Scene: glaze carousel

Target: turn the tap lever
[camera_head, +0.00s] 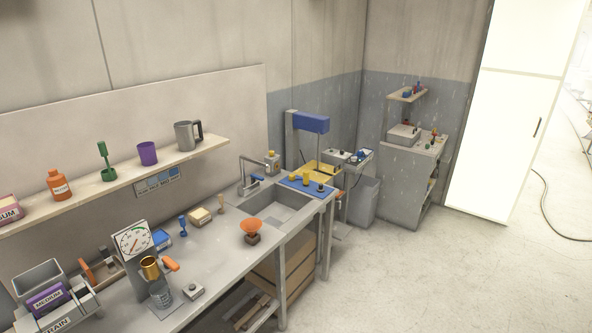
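The grey tap (242,178) stands at the back left of the sink (278,205), with its spout arching over the basin. A small blue piece (257,178) shows beside the tap and looks like its lever. It is too small to tell how far it is turned. I cannot make out any water running. Neither of my grippers is in view.
A blue mat (308,187) with yellow and dark items lies right of the sink. An orange-topped item (251,228) stands on the counter before the sink. Left are a dial scale (133,242) and a shelf (120,183).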

